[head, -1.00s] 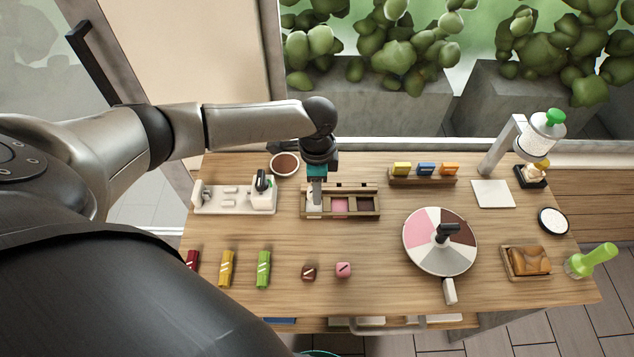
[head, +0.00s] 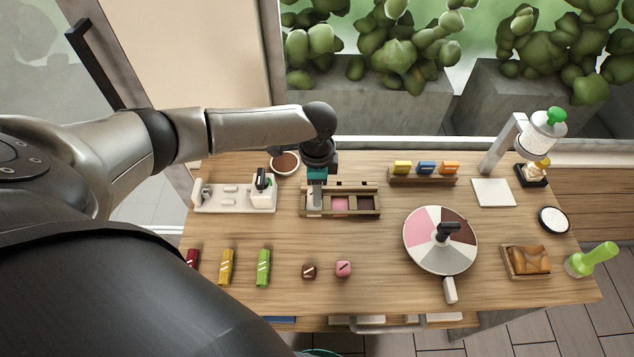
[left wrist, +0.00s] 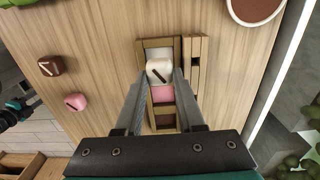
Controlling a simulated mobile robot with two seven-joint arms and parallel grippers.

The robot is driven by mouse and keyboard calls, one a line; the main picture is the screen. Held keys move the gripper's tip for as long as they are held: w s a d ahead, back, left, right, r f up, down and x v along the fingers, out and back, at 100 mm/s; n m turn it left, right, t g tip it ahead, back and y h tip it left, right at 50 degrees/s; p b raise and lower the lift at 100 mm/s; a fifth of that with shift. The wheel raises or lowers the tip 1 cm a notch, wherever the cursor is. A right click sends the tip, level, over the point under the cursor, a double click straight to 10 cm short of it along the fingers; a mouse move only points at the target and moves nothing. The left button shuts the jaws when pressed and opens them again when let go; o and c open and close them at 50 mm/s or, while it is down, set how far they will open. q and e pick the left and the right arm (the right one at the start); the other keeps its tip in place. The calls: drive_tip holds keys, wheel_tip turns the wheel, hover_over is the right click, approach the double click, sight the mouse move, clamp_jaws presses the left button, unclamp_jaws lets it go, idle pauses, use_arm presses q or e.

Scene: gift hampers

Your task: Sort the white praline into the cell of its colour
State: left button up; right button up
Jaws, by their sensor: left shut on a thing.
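My left gripper (head: 316,203) points down over the left end of the wooden sorting box (head: 361,213). The box has a white cell at the left, a pink cell (head: 340,205) in the middle and a brown cell (head: 367,205) at the right. In the left wrist view the white praline (left wrist: 159,71) is between the two fingertips, which are shut on it. It sits over the white cell (left wrist: 158,53), close to the edge with the pink cell (left wrist: 162,93). How deep it sits is hard to tell.
A brown praline (head: 309,272) and a pink praline (head: 343,269) lie on the table in front of the box. A coloured spinner (head: 422,258) stands to the right. A white stand (head: 235,198) and a brown-filled bowl (head: 285,164) are to the left and behind.

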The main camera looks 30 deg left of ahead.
use_arm(q)
drive_tip(key=shift+f, duration=0.35)
idle(0.6)
drive_tip(key=shift+f, duration=0.8)
idle(1.9)
drive_tip(key=shift+r+p, duration=0.1)
drive_tip(key=shift+p, duration=0.5)
idle(0.4)
drive_tip(key=o, duration=1)
drive_tip(key=shift+w+r, duration=0.1)
drive_tip(key=shift+r, duration=0.05)
drive_tip(key=shift+a+r, duration=0.1)
drive_tip(key=shift+r, duration=0.15)
wheel_tip(320, 180, up, 14)
drive_tip(key=shift+r+p, duration=0.25)
drive_tip(key=shift+p, duration=0.75)
drive_tip(key=shift+s, duration=0.2)
